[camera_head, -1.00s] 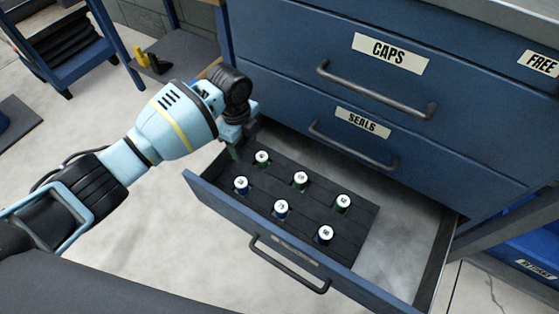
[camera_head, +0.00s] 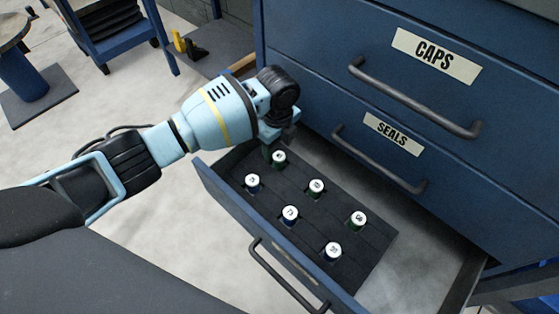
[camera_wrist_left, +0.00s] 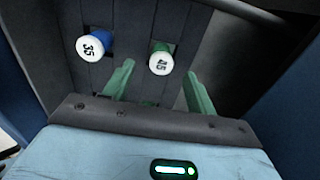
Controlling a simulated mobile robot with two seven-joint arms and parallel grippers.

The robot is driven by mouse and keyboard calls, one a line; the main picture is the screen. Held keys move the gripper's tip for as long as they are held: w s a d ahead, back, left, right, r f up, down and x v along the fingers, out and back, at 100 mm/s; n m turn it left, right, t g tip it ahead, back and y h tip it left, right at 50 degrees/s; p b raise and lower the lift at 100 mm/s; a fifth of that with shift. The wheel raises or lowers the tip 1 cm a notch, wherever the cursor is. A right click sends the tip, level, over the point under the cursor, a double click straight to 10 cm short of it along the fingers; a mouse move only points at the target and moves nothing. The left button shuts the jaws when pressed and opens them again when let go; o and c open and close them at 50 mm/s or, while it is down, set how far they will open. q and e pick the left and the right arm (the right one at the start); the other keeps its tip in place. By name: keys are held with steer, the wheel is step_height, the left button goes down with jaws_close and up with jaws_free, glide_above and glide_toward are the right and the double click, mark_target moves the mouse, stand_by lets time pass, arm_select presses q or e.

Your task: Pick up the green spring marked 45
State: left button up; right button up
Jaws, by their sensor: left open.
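The green spring marked 45 (camera_wrist_left: 160,62) shows in the left wrist view with a white numbered cap, standing upright in a slot of the black insert. It lies between the two green fingers of my left gripper (camera_wrist_left: 159,72), which is open, with gaps on both sides. In the head view, the green spring at the far left corner of the insert (camera_head: 279,158) is right beside my left gripper (camera_head: 269,148); its number is too small to read there. A blue spring marked 35 (camera_wrist_left: 92,46) stands to its left in the wrist view. My right gripper is not in view.
Several more white-capped springs, blue and green, stand in the black insert (camera_head: 300,250) of the open drawer. The drawer front (camera_head: 230,200) and its handle are at the near side. The blue cabinet with the CAPS drawer (camera_head: 436,55) and SEALS drawer (camera_head: 394,134) rises close behind.

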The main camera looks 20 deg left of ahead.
mark_target(279, 156)
arm_select(q)
step_height(279, 156, down, 5)
steer(key=b, duration=0.3)
steer(key=shift+d, duration=0.1)
steer(key=shift+f, duration=0.1)
steer(key=c, duration=1.1)
